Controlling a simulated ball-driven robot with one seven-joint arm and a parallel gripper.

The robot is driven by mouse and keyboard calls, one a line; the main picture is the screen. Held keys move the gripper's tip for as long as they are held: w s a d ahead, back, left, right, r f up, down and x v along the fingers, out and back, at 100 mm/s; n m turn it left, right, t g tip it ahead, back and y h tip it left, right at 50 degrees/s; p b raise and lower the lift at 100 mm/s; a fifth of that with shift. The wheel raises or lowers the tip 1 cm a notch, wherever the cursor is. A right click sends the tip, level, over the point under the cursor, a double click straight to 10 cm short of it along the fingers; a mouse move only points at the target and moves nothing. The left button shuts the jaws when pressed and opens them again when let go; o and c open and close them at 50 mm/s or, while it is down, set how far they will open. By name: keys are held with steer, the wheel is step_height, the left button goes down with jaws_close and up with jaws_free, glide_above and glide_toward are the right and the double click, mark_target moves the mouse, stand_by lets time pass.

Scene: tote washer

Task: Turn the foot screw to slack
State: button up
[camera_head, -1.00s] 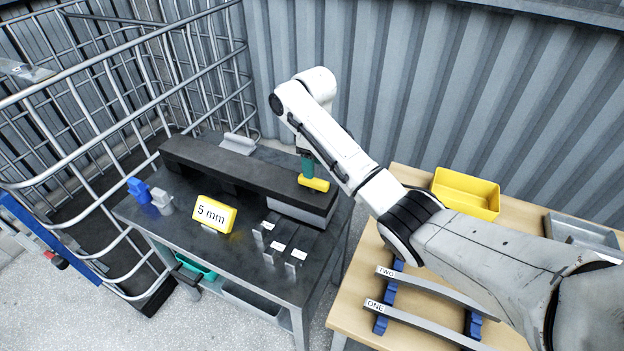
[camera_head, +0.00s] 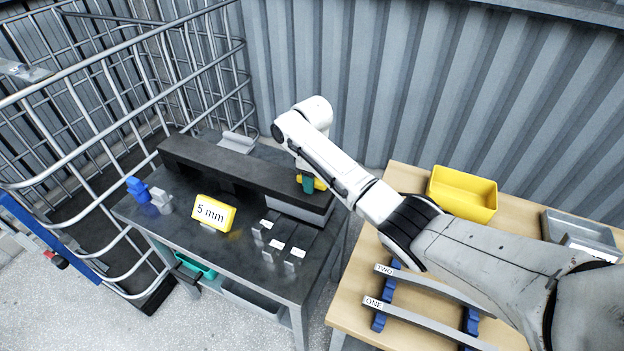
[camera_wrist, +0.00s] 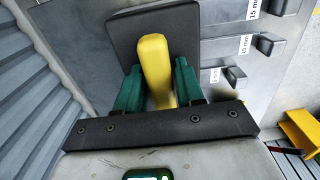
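The foot screw shows as a yellow bar handle (camera_head: 320,184) at the right end of the dark beam on the metal bench. It also shows in the wrist view as a yellow bar (camera_wrist: 154,68) above a dark square plate. My gripper (camera_head: 307,185) is down at this handle. In the wrist view my green fingers (camera_wrist: 158,85) stand one on each side of the bar, very close to it. Whether they press on it or leave a thin gap I cannot tell. My gripper hides part of the handle in the head view.
A yellow "5 mm" sign (camera_head: 213,213) and several labelled grey blocks (camera_head: 273,242) stand on the bench (camera_head: 190,228). The dark beam (camera_head: 225,163) runs along its back. A wooden table (camera_head: 350,312) with a yellow bin (camera_head: 462,194) is at right. A wire cage (camera_head: 120,130) stands at left.

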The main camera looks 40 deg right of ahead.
steer(key=c, duration=0.6)
steer(key=n+p, duration=0.1)
steer(key=n, duration=0.3)
steer(key=shift+r+n, duration=0.1)
steer(key=shift+n, duration=0.3)
steer(key=n+p, duration=0.1)
steer(key=n, duration=0.3)
steer(key=shift+n, duration=0.3)
steer(key=n, duration=0.4)
steer(key=shift+n, duration=2.2)
